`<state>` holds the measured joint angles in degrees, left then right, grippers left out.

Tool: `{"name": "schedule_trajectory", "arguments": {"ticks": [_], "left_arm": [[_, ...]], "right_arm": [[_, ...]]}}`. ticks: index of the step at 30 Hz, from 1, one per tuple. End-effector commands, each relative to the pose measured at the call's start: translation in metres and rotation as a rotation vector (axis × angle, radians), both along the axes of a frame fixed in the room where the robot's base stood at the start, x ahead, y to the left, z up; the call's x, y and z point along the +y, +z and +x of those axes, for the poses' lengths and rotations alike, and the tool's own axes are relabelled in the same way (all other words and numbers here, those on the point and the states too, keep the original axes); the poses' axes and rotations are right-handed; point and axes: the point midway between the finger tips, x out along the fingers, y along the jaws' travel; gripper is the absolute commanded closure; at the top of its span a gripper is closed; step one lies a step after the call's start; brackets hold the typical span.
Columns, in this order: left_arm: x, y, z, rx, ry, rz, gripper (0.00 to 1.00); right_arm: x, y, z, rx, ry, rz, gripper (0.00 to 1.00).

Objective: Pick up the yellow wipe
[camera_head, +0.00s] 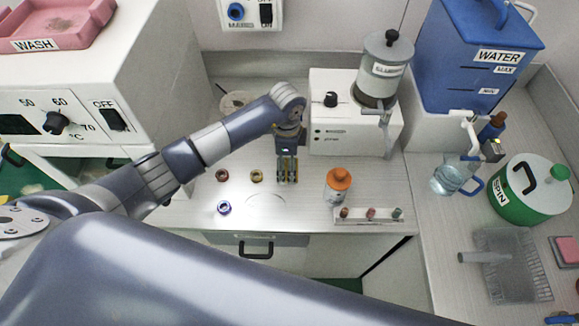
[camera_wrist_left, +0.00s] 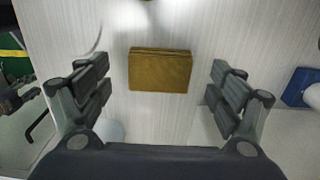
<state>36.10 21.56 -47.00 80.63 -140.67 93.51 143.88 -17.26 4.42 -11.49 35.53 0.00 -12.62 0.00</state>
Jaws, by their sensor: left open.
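The yellow wipe (camera_wrist_left: 160,70) is a flat, folded, mustard-brown rectangle in the left wrist view. It lies on the pale worktop, between and slightly beyond my left gripper's fingers. In the head view it is mostly hidden by that gripper. My left gripper (camera_head: 287,172) points down over the worktop in front of the white dosing unit. In the left wrist view its fingers (camera_wrist_left: 161,84) are wide apart, one on each side of the wipe, with a gap on both sides. Nothing is held. My right gripper is not in view.
Small coloured rings (camera_head: 256,175) lie left of the gripper. An orange-capped bottle (camera_head: 337,186) and a small rack (camera_head: 366,215) stand to its right. The white dosing unit (camera_head: 330,137) stands close behind. A drawer front (camera_head: 262,246) is below the worktop's front edge.

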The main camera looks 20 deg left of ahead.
Motion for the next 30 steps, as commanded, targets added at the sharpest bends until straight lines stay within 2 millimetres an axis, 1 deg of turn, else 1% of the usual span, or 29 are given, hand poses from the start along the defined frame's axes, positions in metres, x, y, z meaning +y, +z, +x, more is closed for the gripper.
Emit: {"name": "schedule_trajectory", "arguments": {"ticks": [1, 3, 6, 13, 14, 15, 17, 19, 20, 30], "left_arm": [[0.001, -0.005, -0.002, 0.005, 0.0, 0.0, 0.14], [0.0, -0.015, -0.001, 0.004, 0.0, -0.001, 0.14], [0.0, -0.022, -0.001, 0.001, -0.001, 0.0, 0.14], [0.0, -0.025, 0.0, 0.0, -0.002, -0.001, 0.14], [0.0, -0.025, 0.0, 0.0, -0.002, -0.001, 0.16], [0.0, -0.025, 0.0, 0.0, -0.002, -0.001, 0.26], [0.0, -0.025, 0.0, 0.0, -0.002, -0.001, 0.36], [0.0, -0.025, 0.0, 0.0, -0.002, -0.001, 0.48], [0.0, -0.025, 0.0, 0.0, -0.002, -0.001, 0.5], [0.0, -0.024, -0.001, 0.001, -0.002, -0.001, 0.51]], "right_arm": [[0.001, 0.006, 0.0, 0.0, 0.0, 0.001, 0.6], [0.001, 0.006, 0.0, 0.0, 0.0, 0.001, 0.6], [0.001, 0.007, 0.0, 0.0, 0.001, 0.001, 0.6], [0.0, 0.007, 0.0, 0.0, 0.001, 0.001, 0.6], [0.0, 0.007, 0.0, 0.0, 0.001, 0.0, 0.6], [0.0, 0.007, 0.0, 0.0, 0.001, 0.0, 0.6], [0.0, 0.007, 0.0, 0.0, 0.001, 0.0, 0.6], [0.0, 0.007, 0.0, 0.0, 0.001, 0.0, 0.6], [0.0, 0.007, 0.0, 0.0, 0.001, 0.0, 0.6], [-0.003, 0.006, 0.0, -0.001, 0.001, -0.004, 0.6]]}}
